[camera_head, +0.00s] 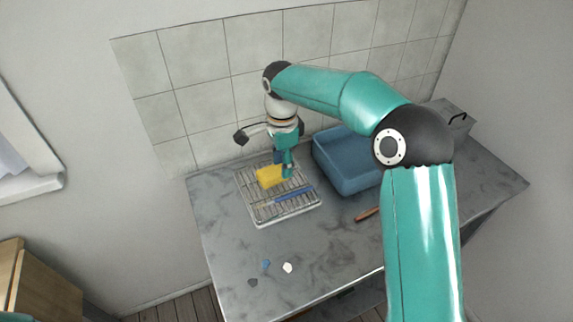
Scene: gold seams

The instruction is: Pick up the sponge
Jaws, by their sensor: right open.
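The yellow sponge (269,177) lies on a wire rack in a shallow white tray (262,221) on the grey counter. My right gripper (284,172) points down at the sponge's right end, with its fingers close to it. It is open; whether a finger touches the sponge is too small to tell. The fingers hide part of the sponge's right side. My left gripper is not in view.
A blue brush (291,199) lies on the rack in front of the sponge. A blue basin (345,178) stands right of the tray. A brown handle (367,214) lies near my arm. Small blue, white and dark pieces (288,267) lie on the otherwise clear front counter. A tiled wall is behind.

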